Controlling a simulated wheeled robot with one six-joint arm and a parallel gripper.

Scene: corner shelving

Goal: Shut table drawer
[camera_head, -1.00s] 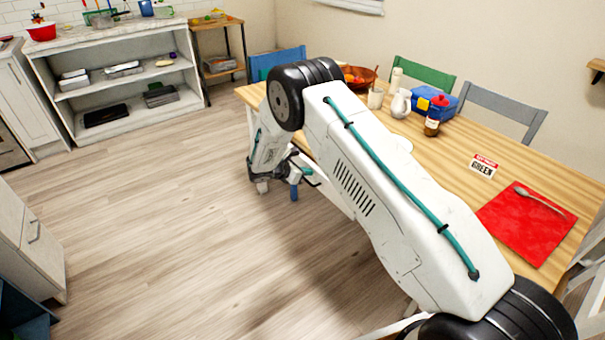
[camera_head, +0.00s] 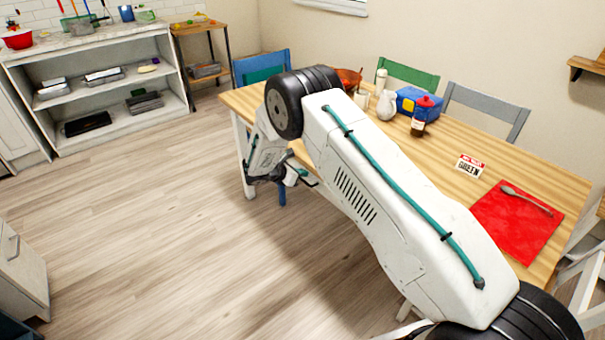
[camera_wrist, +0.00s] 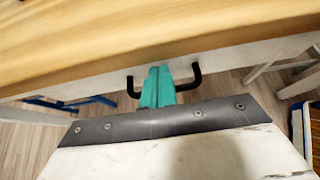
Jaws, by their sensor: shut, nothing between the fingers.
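The wooden table (camera_head: 545,190) stands at right in the head view, partly behind my arm. In the wrist view its top edge (camera_wrist: 200,38) crosses the upper part, with a white front (camera_wrist: 235,58) beneath it. A black U-shaped drawer handle (camera_wrist: 195,76) is on that front. My gripper (camera_wrist: 158,75) has its teal fingers together, between the two ends of the handle, with nothing between them. Contact cannot be told. My fingers hide the handle's middle. How far the drawer stands out cannot be told.
Blue (camera_head: 262,68), green (camera_head: 410,76) and grey (camera_head: 488,105) chairs stand behind the table. The floor (camera_head: 150,220) left of my arm is clear.

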